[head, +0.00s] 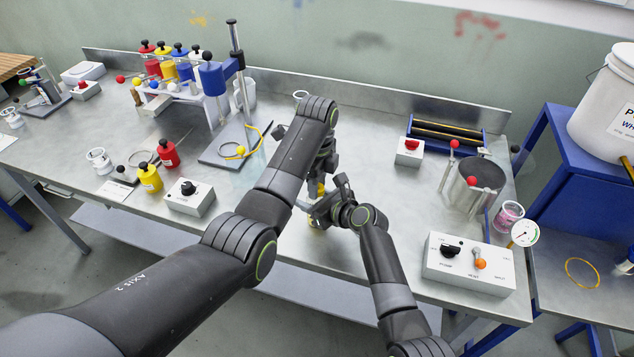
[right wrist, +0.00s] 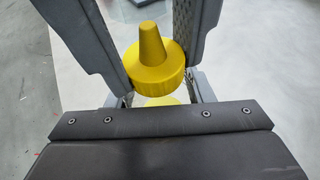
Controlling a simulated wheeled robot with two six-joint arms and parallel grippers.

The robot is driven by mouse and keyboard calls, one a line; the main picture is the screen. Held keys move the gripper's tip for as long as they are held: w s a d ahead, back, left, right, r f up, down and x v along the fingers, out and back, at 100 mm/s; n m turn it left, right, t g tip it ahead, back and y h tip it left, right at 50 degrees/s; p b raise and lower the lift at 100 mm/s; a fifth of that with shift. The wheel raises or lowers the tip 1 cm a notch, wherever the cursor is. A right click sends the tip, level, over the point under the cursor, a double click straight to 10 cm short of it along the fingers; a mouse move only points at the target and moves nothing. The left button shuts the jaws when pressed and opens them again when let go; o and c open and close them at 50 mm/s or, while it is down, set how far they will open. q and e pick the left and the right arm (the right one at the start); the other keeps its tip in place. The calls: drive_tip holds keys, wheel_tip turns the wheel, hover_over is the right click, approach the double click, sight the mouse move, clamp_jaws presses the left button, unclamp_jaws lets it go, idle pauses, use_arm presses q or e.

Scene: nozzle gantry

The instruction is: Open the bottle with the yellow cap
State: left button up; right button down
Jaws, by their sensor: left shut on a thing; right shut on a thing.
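The yellow cap (right wrist: 155,68), a cone on a ribbed ring, stands upright in the right wrist view between two grey fingers of my left gripper (right wrist: 157,60). It shows small in the head view (head: 320,188). A strip of the yellow bottle (right wrist: 162,101) shows below it; whether cap and bottle touch is unclear. In the head view the bottle (head: 313,223) is mostly hidden by my right gripper (head: 318,212), shut on its body. My left gripper (head: 322,186) comes down from above, close over the right one.
A control box (head: 470,262) and a metal pot (head: 472,185) stand at right. Bare tabletop surrounds my grippers.

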use_arm(q)
drive_tip(key=o, duration=1.1)
drive_tip(key=shift+r, duration=2.35)
drive_tip(key=shift+c, duration=0.4)
wheel_tip(320, 180, up, 3)
drive_tip(key=m, duration=0.3)
drive_tip(key=shift+f, duration=0.15)
wheel_tip(320, 180, down, 8)
drive_tip(key=shift+r, duration=0.25)
drive_tip(key=shift+c, duration=0.3)
